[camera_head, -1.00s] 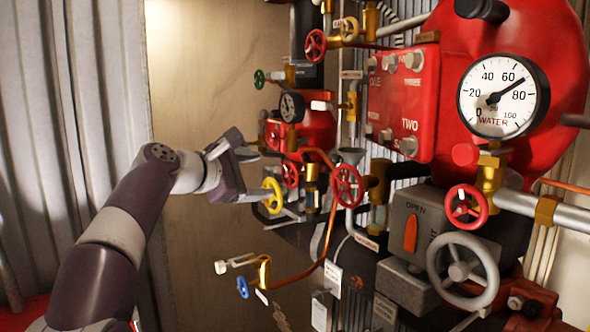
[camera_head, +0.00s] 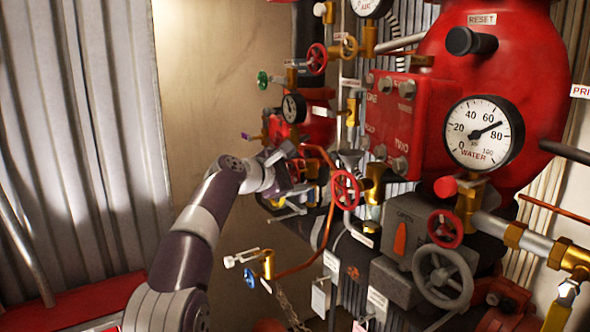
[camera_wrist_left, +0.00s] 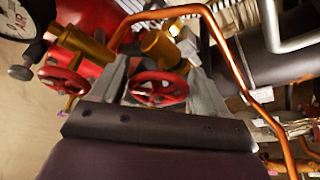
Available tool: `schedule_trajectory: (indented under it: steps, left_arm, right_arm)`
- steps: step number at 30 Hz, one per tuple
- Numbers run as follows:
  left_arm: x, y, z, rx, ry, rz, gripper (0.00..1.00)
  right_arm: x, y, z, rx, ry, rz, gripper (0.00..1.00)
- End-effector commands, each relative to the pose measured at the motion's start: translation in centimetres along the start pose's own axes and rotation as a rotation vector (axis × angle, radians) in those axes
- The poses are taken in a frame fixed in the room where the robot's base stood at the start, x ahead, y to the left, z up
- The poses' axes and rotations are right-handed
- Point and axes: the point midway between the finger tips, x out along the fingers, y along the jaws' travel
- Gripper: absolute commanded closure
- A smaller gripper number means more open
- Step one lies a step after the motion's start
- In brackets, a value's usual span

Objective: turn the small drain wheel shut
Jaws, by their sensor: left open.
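In the left wrist view a small red handwheel (camera_wrist_left: 158,88) on a brass valve (camera_wrist_left: 163,48) sits between the two grey fingers of my left gripper (camera_wrist_left: 157,70). The gripper is open, and I cannot tell whether a finger touches the wheel. In the head view my left gripper (camera_head: 290,172) reaches in among the valves left of a larger red wheel (camera_head: 346,188) and hides the small wheel there. No readable label shows which wheel is the drain. My right gripper is not in view.
A copper pipe (camera_wrist_left: 237,70) runs close right of the fingers. A second red wheel (camera_wrist_left: 62,80) and an air gauge (camera_wrist_left: 20,25) are at the left. In the head view a blue wheel (camera_head: 251,281) hangs lower, and a water gauge (camera_head: 483,133) stands right.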

Motion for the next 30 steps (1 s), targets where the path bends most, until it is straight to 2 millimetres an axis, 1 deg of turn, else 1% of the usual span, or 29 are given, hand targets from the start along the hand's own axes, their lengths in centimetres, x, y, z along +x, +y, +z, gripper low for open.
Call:
schedule_trajectory:
  steps: [1, 2, 3, 5, 11, 16, 20, 30]
  left_arm:
    - [0.0, 0.0, 0.0, 0.000, 0.000, -0.001, 0.25]
    - [0.0, -0.1, -0.1, 0.000, 0.000, -0.001, 0.28]
    - [0.0, -0.1, -0.1, -0.001, 0.000, -0.001, 0.41]
    - [0.0, -0.1, -0.1, -0.001, 0.000, -0.001, 0.60]
    - [0.0, -0.1, -0.1, 0.003, 0.001, 0.001, 0.61]
    - [0.1, -0.3, -0.2, 0.042, 0.000, 0.015, 0.61]
    - [0.1, -0.5, -0.3, 0.107, 0.000, 0.043, 0.61]
    - [0.1, -0.6, -0.3, 0.341, -0.001, 0.139, 0.61]
  right_arm:
    - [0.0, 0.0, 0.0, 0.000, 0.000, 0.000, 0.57]
    - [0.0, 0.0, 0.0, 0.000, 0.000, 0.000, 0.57]
    - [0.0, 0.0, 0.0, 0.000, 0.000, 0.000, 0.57]
    - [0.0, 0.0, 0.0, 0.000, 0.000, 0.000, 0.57]
    - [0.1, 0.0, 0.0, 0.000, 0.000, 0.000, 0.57]
    - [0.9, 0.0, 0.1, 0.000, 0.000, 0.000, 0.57]
    - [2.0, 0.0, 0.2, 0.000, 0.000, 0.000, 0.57]
    - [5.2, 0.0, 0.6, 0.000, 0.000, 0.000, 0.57]
